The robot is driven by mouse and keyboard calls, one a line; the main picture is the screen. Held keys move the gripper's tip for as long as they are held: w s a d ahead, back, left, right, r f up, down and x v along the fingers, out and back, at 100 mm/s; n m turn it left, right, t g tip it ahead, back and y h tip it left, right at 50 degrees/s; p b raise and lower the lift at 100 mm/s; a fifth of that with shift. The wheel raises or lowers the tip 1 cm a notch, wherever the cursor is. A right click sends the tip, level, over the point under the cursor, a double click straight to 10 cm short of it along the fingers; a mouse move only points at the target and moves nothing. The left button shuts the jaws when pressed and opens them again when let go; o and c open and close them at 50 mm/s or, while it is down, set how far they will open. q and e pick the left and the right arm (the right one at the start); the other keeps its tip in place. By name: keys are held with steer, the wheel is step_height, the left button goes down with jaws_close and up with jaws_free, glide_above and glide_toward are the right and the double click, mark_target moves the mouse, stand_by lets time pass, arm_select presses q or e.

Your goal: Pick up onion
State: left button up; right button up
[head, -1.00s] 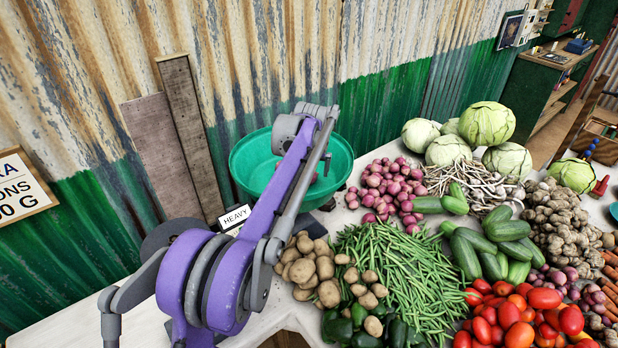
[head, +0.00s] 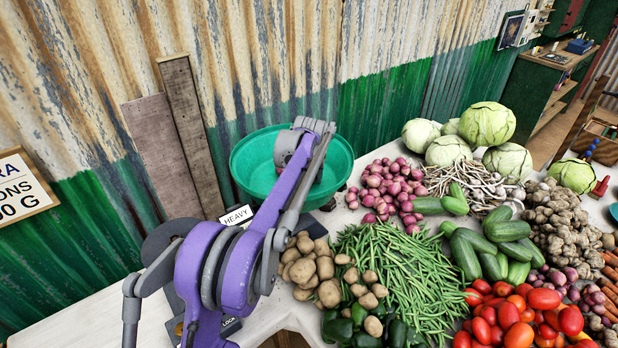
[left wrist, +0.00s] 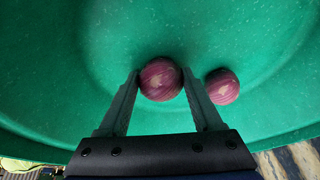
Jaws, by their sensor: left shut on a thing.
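In the left wrist view, a red-purple onion (left wrist: 160,79) sits between the two fingertips of my left gripper (left wrist: 160,86). The gripper is shut on it, low inside the green bowl (left wrist: 45,75). A second onion (left wrist: 222,86) lies in the bowl just right of the right finger. In the head view, my left arm reaches over the bowl (head: 250,165), and its wrist hides the fingers and both onions. A heap of similar onions (head: 385,187) lies on the table right of the bowl. My right gripper is not in view.
A "HEAVY" sign (head: 236,215) stands in front of the bowl. Potatoes (head: 310,265), green beans (head: 395,265), tomatoes (head: 510,315), cucumbers (head: 470,255) and cabbages (head: 487,124) crowd the table. A corrugated wall (head: 290,60) rises close behind.

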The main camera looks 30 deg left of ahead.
arm_select(q)
steer(key=c, duration=0.5)
step_height(320, 180, up, 10)
steer(key=shift+f+p, duration=0.2)
steer(key=shift+p, duration=0.25)
steer(key=shift+c, duration=0.2)
steer(key=shift+w+r, duration=0.1)
steer(key=shift+r, duration=0.3)
step_height(320, 180, up, 11)
steer(key=w+p, duration=0.2)
steer(key=p, duration=0.1)
steer(key=shift+t+p, duration=0.3)
steer(key=shift+p, duration=0.05)
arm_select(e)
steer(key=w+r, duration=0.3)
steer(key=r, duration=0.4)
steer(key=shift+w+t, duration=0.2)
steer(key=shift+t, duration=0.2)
arm_select(q)
steer(key=shift+w, duration=0.15)
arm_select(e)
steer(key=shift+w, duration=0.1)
